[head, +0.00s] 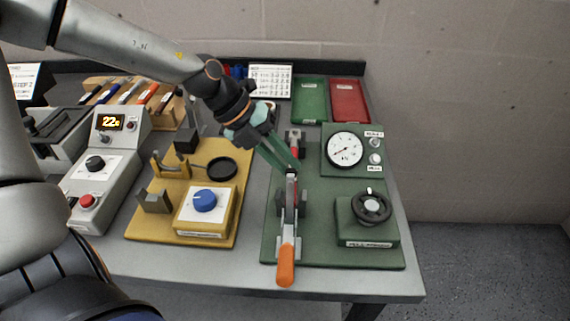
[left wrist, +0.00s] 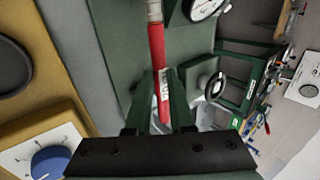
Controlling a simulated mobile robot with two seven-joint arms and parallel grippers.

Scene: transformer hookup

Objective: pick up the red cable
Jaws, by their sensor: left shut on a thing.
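The red cable (left wrist: 157,48) runs up the left wrist view over a green board, with a white label (left wrist: 164,86) on it and a pale metal end at the top. My left gripper (left wrist: 160,118) is shut on the red cable just below the label. In the head view my left gripper (head: 291,170) is over the green board (head: 335,254), behind a clamp with an orange handle (head: 286,268). The arm and clamp hide most of the cable there. Whether the cable is lifted clear of the board I cannot tell. My right gripper is not in view.
The green board carries a round gauge (head: 344,150) and a black handwheel (head: 371,207). A yellow board with a blue knob (head: 205,200) is left of it. A grey unit with a display (head: 110,122) stands further left. Green (head: 309,100) and red (head: 350,101) trays lie behind.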

